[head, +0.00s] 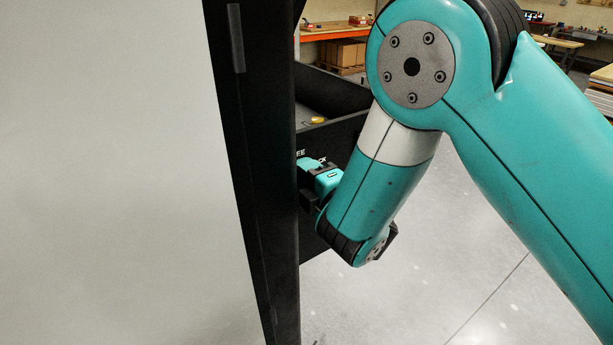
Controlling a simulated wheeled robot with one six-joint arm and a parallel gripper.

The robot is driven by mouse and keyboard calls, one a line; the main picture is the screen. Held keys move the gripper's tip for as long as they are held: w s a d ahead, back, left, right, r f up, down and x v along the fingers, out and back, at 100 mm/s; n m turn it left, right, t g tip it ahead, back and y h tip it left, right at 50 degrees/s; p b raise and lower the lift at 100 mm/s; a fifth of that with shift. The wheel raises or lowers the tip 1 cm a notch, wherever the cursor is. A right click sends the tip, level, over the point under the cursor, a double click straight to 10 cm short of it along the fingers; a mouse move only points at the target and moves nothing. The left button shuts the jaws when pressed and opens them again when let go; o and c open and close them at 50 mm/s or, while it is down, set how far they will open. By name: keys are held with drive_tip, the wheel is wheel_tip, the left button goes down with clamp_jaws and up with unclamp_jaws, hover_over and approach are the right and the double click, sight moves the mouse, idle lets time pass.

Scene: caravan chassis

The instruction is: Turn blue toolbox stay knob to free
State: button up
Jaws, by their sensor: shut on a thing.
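My gripper (309,178) is at the dark front panel (340,138) of an open black box, just right of a black upright post. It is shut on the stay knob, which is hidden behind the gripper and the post. White lettering on the panel above the gripper is partly covered; "EE" and "CK" can be read. The knob's angle cannot be seen. No blue toolbox body shows in this view.
The black post (270,170) and a large pale panel (120,180) fill the left side, close to my gripper. An orange workbench (340,32) stands behind. Grey floor on the right is clear.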

drive_tip(key=shift+n, duration=0.3)
drive_tip(key=o, duration=0.9)
